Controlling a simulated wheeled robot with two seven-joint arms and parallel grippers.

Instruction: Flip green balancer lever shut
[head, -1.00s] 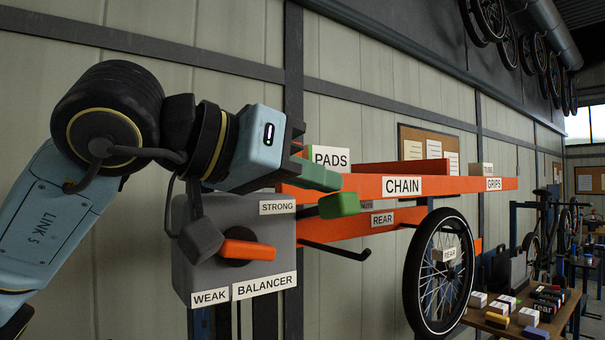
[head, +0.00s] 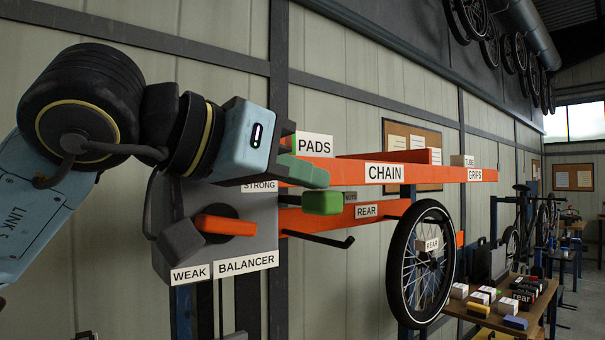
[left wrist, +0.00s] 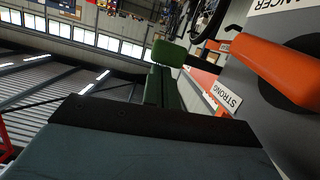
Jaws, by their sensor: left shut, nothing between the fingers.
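The grey balancer box (head: 258,236) is on the left in the head view, with WEAK, STRONG and BALANCER labels. An orange handle (head: 225,224) on a dark disc points right across its face; it also shows in the left wrist view (left wrist: 275,68). A green block-shaped lever end (head: 323,202) sticks out right of the box; it also shows in the left wrist view (left wrist: 168,53). Its root is hidden. My left gripper (head: 312,175) is shut and empty, its green fingertips just above the green end in the head view. Contact is unclear. My right gripper is out of view.
Orange beams (head: 410,174) with CHAIN, GRIPS and REAR labels extend right from behind my gripper. A black hook (head: 335,240) juts out below them. A wheel (head: 420,262) hangs beyond, near a bench (head: 490,318) with small boxes.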

